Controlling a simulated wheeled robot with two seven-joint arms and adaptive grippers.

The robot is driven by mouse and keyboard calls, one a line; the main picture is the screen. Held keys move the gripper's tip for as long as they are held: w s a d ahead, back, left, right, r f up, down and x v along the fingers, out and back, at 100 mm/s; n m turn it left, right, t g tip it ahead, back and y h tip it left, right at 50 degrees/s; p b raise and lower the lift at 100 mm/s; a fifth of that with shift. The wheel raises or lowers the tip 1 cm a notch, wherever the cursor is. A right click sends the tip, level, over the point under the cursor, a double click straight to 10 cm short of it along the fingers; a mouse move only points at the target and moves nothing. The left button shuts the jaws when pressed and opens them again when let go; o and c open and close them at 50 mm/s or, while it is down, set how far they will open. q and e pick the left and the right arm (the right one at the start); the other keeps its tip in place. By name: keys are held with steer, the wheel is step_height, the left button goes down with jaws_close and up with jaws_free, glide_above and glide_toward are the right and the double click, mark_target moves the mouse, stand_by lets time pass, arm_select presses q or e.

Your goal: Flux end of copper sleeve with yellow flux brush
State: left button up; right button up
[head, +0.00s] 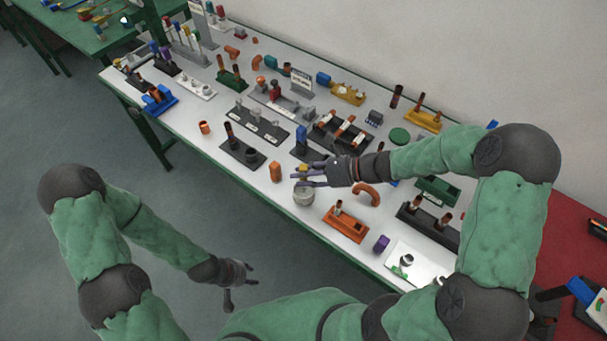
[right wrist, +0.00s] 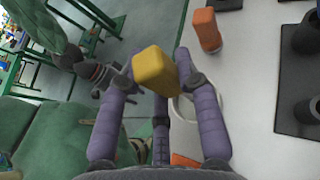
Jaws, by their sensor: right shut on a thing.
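My right gripper (head: 308,176) is shut on the yellow flux brush (right wrist: 155,70), whose block-like yellow handle stands up between the purple fingers. A bit of its yellow (head: 303,168) also shows in the head view. The brush's lower end is hidden. The gripper is over or beside a round grey pot (head: 304,197), whose pale rim also shows in the right wrist view (right wrist: 212,99). A copper tube (head: 338,207) stands in an orange holder (head: 348,227); I cannot tell whether it is the copper sleeve. My left gripper (head: 240,282) is open and empty, off the table's front edge.
An orange block (head: 275,172) stands left of the pot. A copper bend (head: 368,193) and a purple block (head: 381,243) lie to the right. Racks and fittings crowd the white table (head: 215,165). The floor in front is clear.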

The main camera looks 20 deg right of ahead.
mark_target(304, 169)
steer(key=shift+r+p, duration=2.35)
steer(key=shift+r, duration=0.45)
steer(key=shift+f, duration=0.1)
